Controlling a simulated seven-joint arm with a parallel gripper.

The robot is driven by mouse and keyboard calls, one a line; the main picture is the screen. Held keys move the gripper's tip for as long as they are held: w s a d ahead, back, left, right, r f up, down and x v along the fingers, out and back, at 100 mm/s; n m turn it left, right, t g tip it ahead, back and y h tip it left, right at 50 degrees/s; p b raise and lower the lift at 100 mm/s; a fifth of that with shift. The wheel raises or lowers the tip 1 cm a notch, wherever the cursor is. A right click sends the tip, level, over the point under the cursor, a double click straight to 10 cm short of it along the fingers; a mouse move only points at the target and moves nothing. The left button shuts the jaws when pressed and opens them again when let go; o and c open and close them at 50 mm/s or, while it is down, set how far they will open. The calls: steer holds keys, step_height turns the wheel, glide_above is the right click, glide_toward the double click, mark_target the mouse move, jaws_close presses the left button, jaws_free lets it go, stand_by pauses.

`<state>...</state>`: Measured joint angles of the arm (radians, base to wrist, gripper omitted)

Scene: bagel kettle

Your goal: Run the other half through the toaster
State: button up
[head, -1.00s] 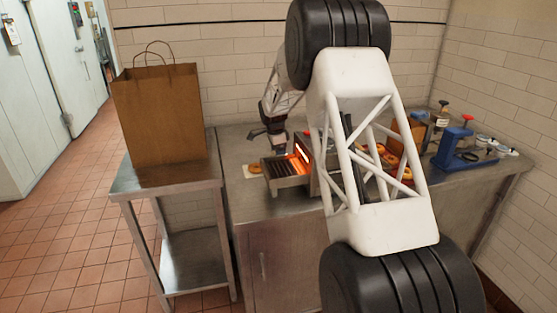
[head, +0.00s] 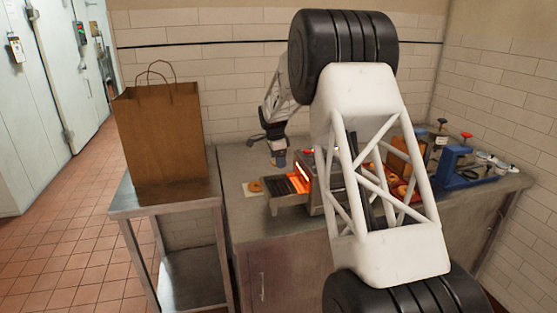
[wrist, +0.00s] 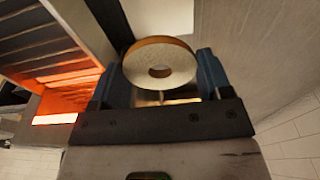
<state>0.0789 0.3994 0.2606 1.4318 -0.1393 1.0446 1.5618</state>
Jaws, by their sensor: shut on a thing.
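In the wrist view a bagel half (wrist: 160,68) sits between my blue fingertips, its pale cut face toward the camera and brown crust along its top edge. My gripper (wrist: 158,82) is shut on it. In the head view my gripper (head: 278,158) hangs just above and behind the toaster's front rack; the held half is not clear there. The toaster (head: 316,190) glows orange inside, and my arm hides part of it. Its rack (head: 284,187) sticks out to the left; the glowing opening (wrist: 58,105) also shows at left in the wrist view.
A brown paper bag (head: 160,140) stands on a steel side table (head: 165,200) at left. Red baskets with bagels and a blue device (head: 462,172) stand farther right on the counter. A tiled wall is close behind my gripper. The counter's left front is clear.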

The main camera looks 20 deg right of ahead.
step_height(320, 180, up, 4)
steer(key=r, duration=0.1)
glide_above(280, 187)
steer(key=shift+a+f, duration=0.25)
stand_by(0.4)
steer(key=shift+f, duration=0.2)
stand_by(0.3)
steer(key=shift+f, duration=2.5)
steer(key=o, duration=0.9)
steer(key=shift+o, duration=0.2)
